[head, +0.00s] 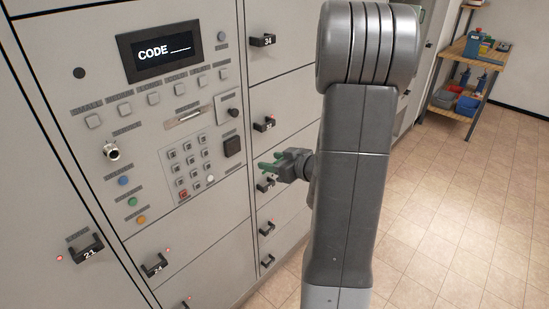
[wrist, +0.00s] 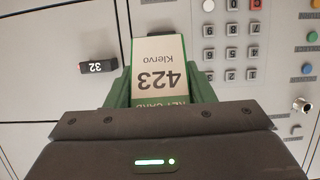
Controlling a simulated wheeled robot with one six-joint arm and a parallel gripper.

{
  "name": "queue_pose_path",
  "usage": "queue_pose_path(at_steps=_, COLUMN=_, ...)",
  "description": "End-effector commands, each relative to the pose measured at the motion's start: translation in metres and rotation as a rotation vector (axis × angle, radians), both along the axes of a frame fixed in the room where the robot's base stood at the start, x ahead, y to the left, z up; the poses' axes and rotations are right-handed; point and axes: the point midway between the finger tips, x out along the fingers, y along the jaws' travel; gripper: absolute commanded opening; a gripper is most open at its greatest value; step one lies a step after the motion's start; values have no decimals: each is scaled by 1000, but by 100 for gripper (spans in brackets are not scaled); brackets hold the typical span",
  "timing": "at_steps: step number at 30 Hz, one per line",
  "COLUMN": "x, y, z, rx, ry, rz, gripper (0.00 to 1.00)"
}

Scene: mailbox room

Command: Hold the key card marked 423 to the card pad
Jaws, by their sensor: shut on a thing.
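My gripper (wrist: 160,88) has green fingers and is shut on the key card (wrist: 158,68), a white and green card that reads 423 and Klervo, upside down in the wrist view. In the head view my gripper (head: 268,161) is in front of the lockers, just right of the control panel; the card cannot be made out there. The card pad (head: 232,146) appears to be the dark square right of the keypad. In the wrist view a dark patch (wrist: 158,14) lies beyond the card's far edge, probably the pad, partly hidden. I cannot tell whether card and pad touch.
The panel has a keypad (head: 192,162), a display (head: 160,52) reading CODE, a card slot (head: 185,117) and a key cylinder (head: 111,151). Locker handles stick out nearby, among them 32 (wrist: 97,66) and 34 (head: 263,41). A shelf (head: 470,62) stands far right; the floor between is clear.

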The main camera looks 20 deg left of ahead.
Motion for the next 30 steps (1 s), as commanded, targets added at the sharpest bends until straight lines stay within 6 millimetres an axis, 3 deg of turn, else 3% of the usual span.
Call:
queue_pose_path(at_steps=7, x=5, y=18, z=-1, rx=1, ry=-3, rz=8, gripper=27)
queue_pose_path(at_steps=30, x=41, y=103, z=0, rx=1, ry=-2, rz=6, gripper=27)
